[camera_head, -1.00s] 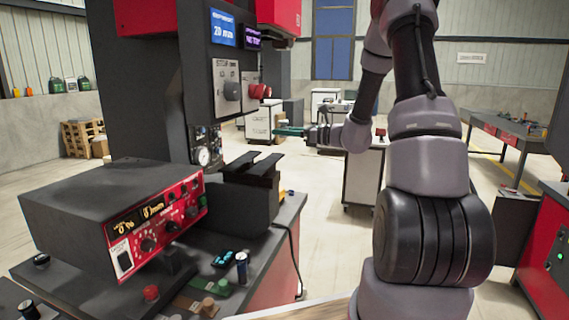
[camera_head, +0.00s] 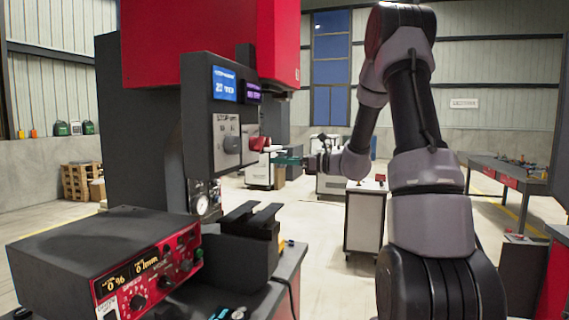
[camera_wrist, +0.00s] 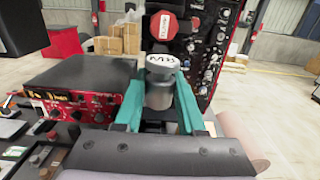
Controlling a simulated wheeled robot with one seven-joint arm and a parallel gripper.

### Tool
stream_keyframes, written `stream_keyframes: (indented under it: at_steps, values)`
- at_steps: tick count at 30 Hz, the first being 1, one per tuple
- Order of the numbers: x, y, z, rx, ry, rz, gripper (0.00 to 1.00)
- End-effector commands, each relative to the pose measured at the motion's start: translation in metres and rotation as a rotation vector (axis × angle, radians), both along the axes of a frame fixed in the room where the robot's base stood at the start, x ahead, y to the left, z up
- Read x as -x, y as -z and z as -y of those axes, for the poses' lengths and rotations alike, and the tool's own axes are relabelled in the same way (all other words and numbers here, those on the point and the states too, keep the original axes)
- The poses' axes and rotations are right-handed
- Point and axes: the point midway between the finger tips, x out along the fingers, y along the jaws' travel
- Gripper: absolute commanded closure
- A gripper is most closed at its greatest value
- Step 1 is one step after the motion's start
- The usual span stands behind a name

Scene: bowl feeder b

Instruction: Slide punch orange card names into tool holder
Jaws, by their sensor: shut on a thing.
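My gripper (camera_head: 288,160) has teal fingers and is at the end of my raised arm, right of the machine's control box. In the wrist view its fingers (camera_wrist: 160,100) are shut on a grey metal cylinder, the punch (camera_wrist: 159,88), with a white marked top; its letters are hard to read. The punch is upright in the air. A dark two-pronged block that looks like the tool holder (camera_head: 248,235) stands on the bench, below and left of my gripper. No orange card can be made out clearly.
A red and black control unit (camera_head: 110,262) is left of the holder. A tall press with a red head (camera_head: 210,40) rises behind it, with a red knob (camera_head: 258,143) close to my gripper. A white cabinet (camera_head: 365,215) stands behind on open floor.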

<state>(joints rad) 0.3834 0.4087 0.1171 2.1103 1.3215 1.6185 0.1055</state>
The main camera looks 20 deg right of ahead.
Motion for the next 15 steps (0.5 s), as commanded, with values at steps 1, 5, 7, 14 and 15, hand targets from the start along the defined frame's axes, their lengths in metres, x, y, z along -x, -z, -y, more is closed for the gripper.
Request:
stream_keyframes:
  at_steps: [1,5,7,14,15]
  values:
    - [-0.003,-0.001,-0.005,-0.001,-0.001,0.002,1.00]
    - [-0.010,0.000,-0.016,0.000,-0.001,0.001,1.00]
    - [-0.014,-0.001,-0.022,-0.001,-0.001,0.002,1.00]
    - [-0.023,0.000,-0.035,-0.001,0.000,0.001,1.00]
    - [-0.024,0.000,-0.036,-0.001,0.000,0.001,1.00]
